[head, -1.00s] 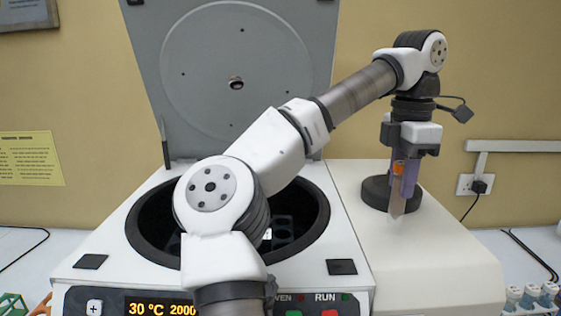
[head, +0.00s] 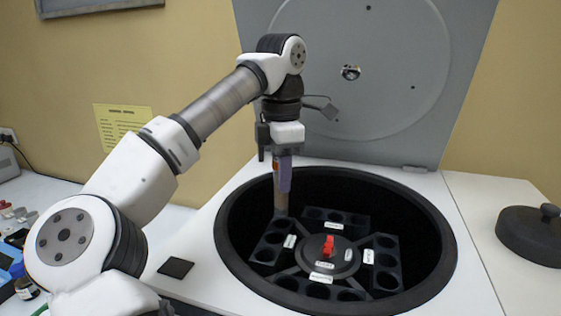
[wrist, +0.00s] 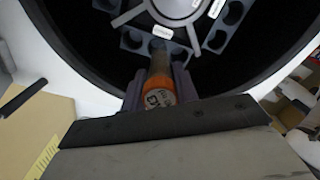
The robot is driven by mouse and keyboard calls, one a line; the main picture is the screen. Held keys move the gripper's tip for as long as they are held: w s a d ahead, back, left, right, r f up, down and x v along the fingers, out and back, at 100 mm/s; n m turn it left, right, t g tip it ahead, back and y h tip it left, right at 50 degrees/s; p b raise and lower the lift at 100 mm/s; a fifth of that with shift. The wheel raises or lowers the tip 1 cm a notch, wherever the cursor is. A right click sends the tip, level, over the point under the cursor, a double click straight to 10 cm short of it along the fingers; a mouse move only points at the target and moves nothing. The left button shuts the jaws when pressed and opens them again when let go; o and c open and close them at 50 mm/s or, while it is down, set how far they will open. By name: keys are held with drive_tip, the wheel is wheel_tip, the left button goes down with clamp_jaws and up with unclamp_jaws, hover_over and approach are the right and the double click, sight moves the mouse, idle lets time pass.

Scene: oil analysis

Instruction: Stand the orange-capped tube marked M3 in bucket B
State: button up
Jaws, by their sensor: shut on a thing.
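My gripper (head: 284,178) is shut on the orange-capped tube (head: 281,202), which hangs upright, tip down. In the wrist view the tube's orange cap (wrist: 160,92) sits between the fingers, with a dark marking too small to read surely. The tube's lower end overlaps the far end of the left bucket (head: 264,256) in the head view. I cannot tell whether the tip is above or inside a hole. The other buckets are the back one (head: 327,214), the right one (head: 385,280) and the front one (head: 300,289). Their white labels are too small to read, so B is not identifiable.
The buckets sit round a rotor with a red knob (head: 329,246) inside the round black centrifuge bowl (head: 440,240). The raised grey lid (head: 400,120) stands behind. A dark round lid (head: 530,238) lies at the right. Small bottles and a blue item stand at the far left.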

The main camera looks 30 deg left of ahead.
drive_tip(key=shift+s+a+f+b, duration=0.1)
drive_tip(key=shift+a+f+b, duration=0.3)
drive_tip(key=shift+f, duration=1.5)
drive_tip(key=shift+s+a+f+b, duration=0.1)
drive_tip(key=shift+f+b, duration=0.55)
drive_tip(key=shift+f, duration=1.3)
drive_tip(key=shift+a+f+b, duration=0.25)
drive_tip(key=shift+f+b, duration=0.3)
drive_tip(key=shift+f, duration=1.35)
drive_tip(key=o, duration=1)
drive_tip(key=shift+o, duration=0.2)
drive_tip(key=shift+r, duration=0.1)
wheel_tip(320, 180, up, 12)
drive_tip(key=p, duration=0.3)
